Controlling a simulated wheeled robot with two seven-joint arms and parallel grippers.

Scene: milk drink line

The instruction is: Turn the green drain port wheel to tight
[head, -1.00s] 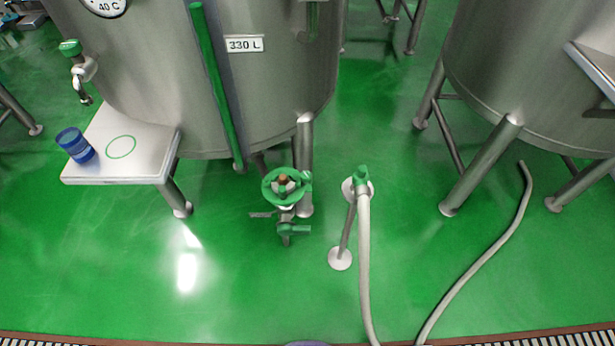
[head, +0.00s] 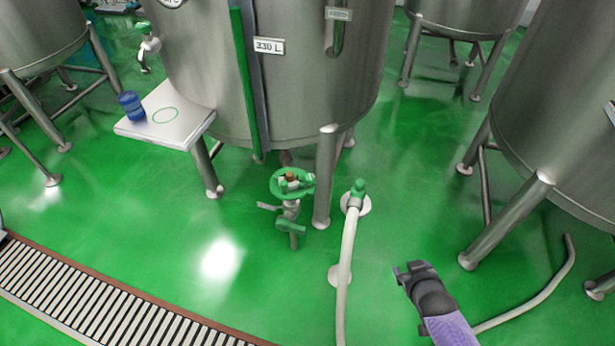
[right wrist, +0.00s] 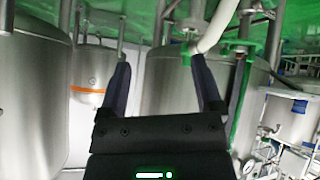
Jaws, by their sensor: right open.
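The green drain port wheel (head: 284,184) sits on a metal valve body below the front of the 330 L tank (head: 300,90) in the head view. A green lever handle (head: 291,226) shows just under it. My right gripper (head: 402,271) is to the right of the wheel and nearer to me, apart from it. In the right wrist view its two fingers (right wrist: 159,75) stand apart with nothing between them. My left gripper is in neither view.
A white side table (head: 185,125) holds a blue cup (head: 131,106). A floor drain grate (head: 100,305) lies at the lower left. Tank legs (head: 326,180) stand close to the valve.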

